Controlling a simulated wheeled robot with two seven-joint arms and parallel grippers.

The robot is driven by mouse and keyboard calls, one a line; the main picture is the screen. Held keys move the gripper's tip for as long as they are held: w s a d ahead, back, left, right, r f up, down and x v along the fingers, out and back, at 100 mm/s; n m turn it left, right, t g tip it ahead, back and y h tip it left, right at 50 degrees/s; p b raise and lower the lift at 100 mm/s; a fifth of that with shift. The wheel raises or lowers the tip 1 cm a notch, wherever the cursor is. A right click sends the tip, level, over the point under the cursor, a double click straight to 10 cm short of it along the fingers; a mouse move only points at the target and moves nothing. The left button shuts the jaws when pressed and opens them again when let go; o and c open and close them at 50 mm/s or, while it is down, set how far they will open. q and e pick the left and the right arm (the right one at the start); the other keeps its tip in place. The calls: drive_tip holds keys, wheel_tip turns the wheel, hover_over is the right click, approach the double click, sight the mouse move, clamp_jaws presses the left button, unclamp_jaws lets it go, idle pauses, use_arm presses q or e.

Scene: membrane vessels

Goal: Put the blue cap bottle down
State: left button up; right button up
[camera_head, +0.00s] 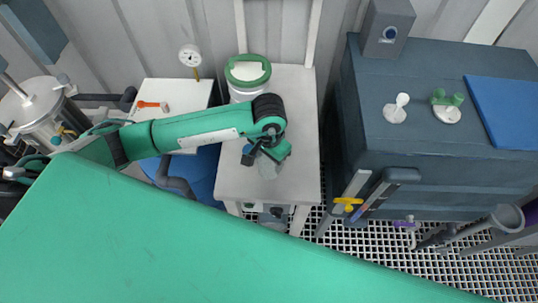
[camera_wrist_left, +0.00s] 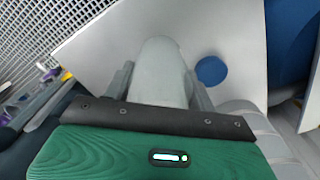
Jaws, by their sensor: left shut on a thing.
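My left gripper (camera_head: 268,160) is over the front part of the white table (camera_head: 292,110), pointing down. It is shut on a pale grey, translucent bottle (camera_wrist_left: 160,70), which stands between the two fingers in the left wrist view. In the head view the bottle (camera_head: 267,170) shows only in part below the gripper. A round blue cap (camera_wrist_left: 211,70) shows beside the bottle, apart from it in the picture. I see no blue cap on the held bottle itself. I cannot tell whether the bottle's base touches the table. My right gripper is not in view.
A white tub with a green rim (camera_head: 247,76) stands at the back of the table. A blue stool or drum (camera_head: 200,175) is to the left. A dark cabinet (camera_head: 430,150) with a blue mat (camera_head: 505,105) is to the right. The table's right side is clear.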

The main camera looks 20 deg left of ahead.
use_arm(q)
drive_tip(key=shift+f+b, duration=0.15)
drive_tip(key=shift+b, duration=0.2)
drive_tip(key=o, duration=1)
